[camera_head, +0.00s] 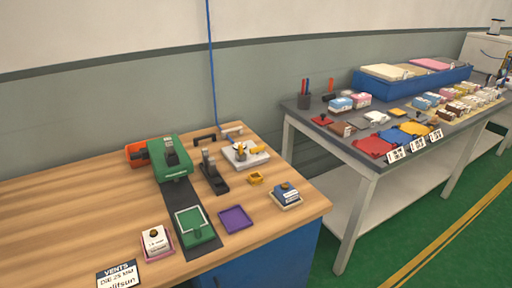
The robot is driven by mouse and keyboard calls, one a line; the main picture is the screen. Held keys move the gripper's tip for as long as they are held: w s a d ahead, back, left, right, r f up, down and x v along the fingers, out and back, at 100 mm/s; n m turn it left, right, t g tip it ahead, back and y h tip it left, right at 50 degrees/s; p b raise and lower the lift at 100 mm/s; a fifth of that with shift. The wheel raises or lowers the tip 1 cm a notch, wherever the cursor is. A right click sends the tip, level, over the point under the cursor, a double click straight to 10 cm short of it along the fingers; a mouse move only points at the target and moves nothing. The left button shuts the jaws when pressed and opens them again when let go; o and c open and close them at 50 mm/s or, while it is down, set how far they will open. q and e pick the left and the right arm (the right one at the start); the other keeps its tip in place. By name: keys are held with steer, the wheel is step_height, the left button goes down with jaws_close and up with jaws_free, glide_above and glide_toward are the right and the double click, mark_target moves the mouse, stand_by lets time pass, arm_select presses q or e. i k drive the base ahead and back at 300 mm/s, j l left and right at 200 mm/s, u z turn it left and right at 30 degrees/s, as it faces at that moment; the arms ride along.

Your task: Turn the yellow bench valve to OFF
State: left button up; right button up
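A pale grey block (246,154) with a metal fitting sits near the back right of the wooden bench. A small yellow lever (257,149), which looks like the bench valve's handle, is on its right side. It is too small to read any ON or OFF mark or its exact setting. A separate small yellow piece (256,178) lies on the bench in front of the block. Neither of my grippers is in view.
A blue hose (212,70) hangs down behind the valve. A green machine (168,157), a black upright device (213,172), a purple tray (236,219) and a blue-topped box (286,194) stand around it. A grey table (360,165) with several goods is at right.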

mark_target(256, 149)
steer(key=i+l, duration=0.2)
steer(key=l, duration=0.15)
steer(key=i+l, duration=0.2)
steer(key=l, duration=0.15)
steer(key=i+l, duration=0.2)
steer(key=l, duration=0.2)
steer(key=i+l, duration=0.15)
steer(key=l, duration=0.2)
steer(key=i+l, duration=0.2)
steer(key=l, duration=0.15)
steer(key=i+l, duration=0.2)
steer(key=l, duration=0.15)
